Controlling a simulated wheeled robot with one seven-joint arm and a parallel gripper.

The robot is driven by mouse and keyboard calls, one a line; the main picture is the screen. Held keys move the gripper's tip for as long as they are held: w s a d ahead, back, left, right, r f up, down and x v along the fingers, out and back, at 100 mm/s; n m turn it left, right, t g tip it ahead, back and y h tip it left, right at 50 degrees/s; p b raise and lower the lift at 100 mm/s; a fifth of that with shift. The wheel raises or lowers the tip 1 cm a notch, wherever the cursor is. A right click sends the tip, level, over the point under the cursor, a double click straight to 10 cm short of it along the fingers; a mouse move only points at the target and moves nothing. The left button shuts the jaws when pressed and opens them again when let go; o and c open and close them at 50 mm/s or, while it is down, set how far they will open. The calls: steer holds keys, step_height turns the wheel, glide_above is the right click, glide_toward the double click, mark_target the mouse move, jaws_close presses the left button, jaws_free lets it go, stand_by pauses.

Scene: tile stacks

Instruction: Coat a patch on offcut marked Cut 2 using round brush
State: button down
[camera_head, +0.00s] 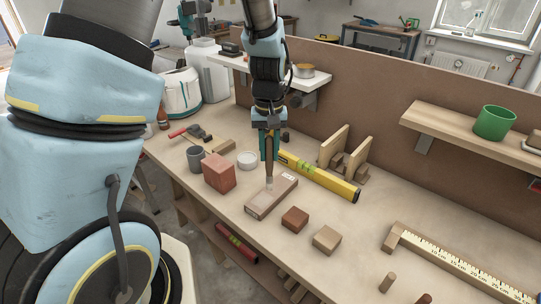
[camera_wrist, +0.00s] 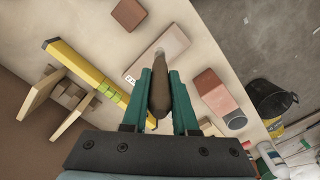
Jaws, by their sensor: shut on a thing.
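My gripper (camera_head: 268,145) points down over the workbench, its teal fingers shut on the round brush (camera_head: 269,170). In the wrist view the brush's brown handle (camera_wrist: 159,92) stands between the fingers (camera_wrist: 160,75). The brush is close to upright, its pale bristle end over the upper face of a flat brownish offcut (camera_head: 260,203). I cannot tell whether the bristles touch it. The offcut also shows in the wrist view (camera_wrist: 168,43), partly hidden by brush and fingers. It bears a small white label, too small to read. Any coating is hard to make out.
A yellow spirit level (camera_head: 319,175) lies just behind the offcut. A reddish block (camera_head: 219,172), a grey cup (camera_head: 195,158) and a white round tub (camera_head: 247,160) stand left. A red-brown block (camera_head: 295,219) and tan block (camera_head: 327,240) are to the right. A shelf (camera_head: 455,125) juts out at right.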

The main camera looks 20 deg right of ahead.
steer(key=shift+r, duration=1.35)
steer(key=shift+w+f+b, duration=0.1)
steer(key=shift+b, duration=0.2)
